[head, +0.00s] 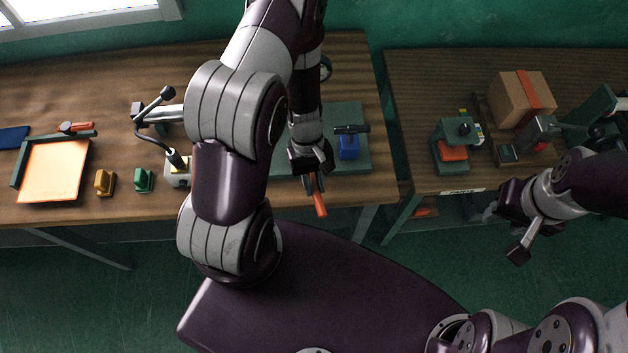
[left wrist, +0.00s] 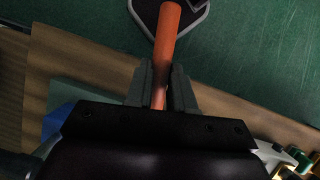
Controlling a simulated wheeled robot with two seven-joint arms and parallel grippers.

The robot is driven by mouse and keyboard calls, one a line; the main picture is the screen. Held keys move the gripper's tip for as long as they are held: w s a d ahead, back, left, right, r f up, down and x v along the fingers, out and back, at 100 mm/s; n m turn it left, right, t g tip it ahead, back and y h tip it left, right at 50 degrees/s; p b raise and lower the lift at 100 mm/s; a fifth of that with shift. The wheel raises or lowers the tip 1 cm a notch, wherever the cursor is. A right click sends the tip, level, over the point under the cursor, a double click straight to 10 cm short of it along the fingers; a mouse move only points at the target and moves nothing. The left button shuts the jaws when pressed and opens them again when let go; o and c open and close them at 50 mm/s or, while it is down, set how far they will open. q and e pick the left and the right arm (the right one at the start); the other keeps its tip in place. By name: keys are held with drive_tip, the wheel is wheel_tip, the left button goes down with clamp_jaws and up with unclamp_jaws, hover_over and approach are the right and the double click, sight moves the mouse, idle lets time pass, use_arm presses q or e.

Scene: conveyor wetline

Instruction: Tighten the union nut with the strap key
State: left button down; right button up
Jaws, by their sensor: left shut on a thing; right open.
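The strap key shows as an orange handle (head: 320,206) with a dark part near my fingers. My left gripper (head: 314,178) is shut on it at the front edge of the left bench. In the left wrist view the orange handle (left wrist: 167,42) runs between the two fingers (left wrist: 160,92) and sticks out past them. The strap itself cannot be made out. The union nut cannot be made out; my left arm covers much of the green base plate (head: 361,113). My right gripper (head: 503,230) is open and empty, in front of the right bench.
A blue vise-like block (head: 348,147) with a dark bar stands on the plate, right of my left gripper. A yellow piece (head: 105,182), a green piece (head: 143,180) and an orange tray (head: 54,171) lie left. The right bench holds a cardboard box (head: 519,98). A gap separates the benches.

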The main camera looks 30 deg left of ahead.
use_arm(q)
drive_tip(key=shift+f+b, duration=1.1)
drive_tip(key=shift+f, duration=0.2)
drive_tip(key=shift+r, duration=0.1)
